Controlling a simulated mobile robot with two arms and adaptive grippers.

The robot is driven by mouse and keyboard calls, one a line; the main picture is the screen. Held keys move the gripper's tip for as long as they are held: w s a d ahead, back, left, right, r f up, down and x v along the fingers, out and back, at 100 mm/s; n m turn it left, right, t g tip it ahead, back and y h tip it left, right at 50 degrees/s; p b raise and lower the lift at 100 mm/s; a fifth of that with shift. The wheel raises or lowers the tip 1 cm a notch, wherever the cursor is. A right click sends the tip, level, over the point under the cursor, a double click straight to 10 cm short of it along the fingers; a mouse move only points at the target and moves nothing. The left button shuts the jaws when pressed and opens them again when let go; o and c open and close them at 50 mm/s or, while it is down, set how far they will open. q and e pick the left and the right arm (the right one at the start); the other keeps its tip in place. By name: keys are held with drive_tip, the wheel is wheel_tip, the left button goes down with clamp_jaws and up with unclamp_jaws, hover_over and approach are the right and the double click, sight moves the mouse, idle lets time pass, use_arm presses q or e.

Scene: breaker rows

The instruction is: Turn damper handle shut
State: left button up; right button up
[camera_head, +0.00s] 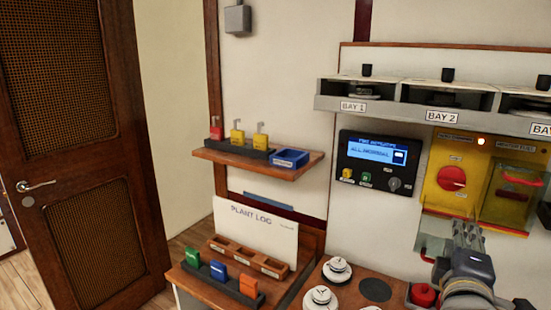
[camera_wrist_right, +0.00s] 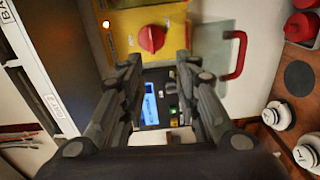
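No part is readably labelled as the damper handle. A round red rotary handle (camera_head: 452,178) sits on the left yellow panel (camera_head: 437,200). It also shows in the right wrist view (camera_wrist_right: 152,38). A clear flap (camera_head: 434,238) hangs below that panel, with a red bar grip (camera_wrist_right: 238,56) on its edge. My right gripper (camera_head: 467,232) is in front of the flap's right part and below the red handle. In the wrist view its two fingers (camera_wrist_right: 158,66) are apart and empty, with the panel seen beyond them. My left gripper is not in view.
A second yellow panel (camera_head: 512,155) at right has a clear cover with a red grip. The BAY shelf (camera_head: 395,108) juts out above. A display unit (camera_head: 379,162) is at left. Red and white knobs (camera_head: 337,270) stand on the counter below.

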drive_tip(key=s+a+f+m+g+y, duration=0.1)
drive_tip(key=s+a+f+g+y, duration=0.1)
drive_tip(key=f, duration=0.6)
drive_tip(key=s+a+f+m+g+y, duration=0.1)
drive_tip(key=s+a+f+m, duration=0.15)
drive_tip(key=f, duration=0.45)
drive_tip(key=s+a+f+g+y, duration=0.2)
drive_tip(key=s+f, duration=0.1)
drive_tip(key=f, duration=0.5)
drive_tip(key=s+a+f+m+g+y, duration=0.2)
drive_tip(key=s+a+f+m+g, duration=0.15)
drive_tip(key=s+f, duration=0.45)
drive_tip(key=s+a+f+m+g+y, duration=0.2)
drive_tip(key=s+a+f+m+g, duration=0.3)
drive_tip(key=s, duration=0.6)
wheel_tip(320, 180, down, 29)
drive_tip(key=d+n, duration=0.1)
drive_tip(key=n, duration=0.2)
drive_tip(key=s+d+f, duration=0.3)
drive_tip(key=s+f, duration=1.2)
drive_tip(key=s, duration=0.2)
drive_tip(key=shift+s+f+b, duration=0.15)
drive_tip(key=shift+f+b, duration=0.1)
drive_tip(key=shift+b, duration=0.2)
drive_tip(key=shift+g, duration=0.25)
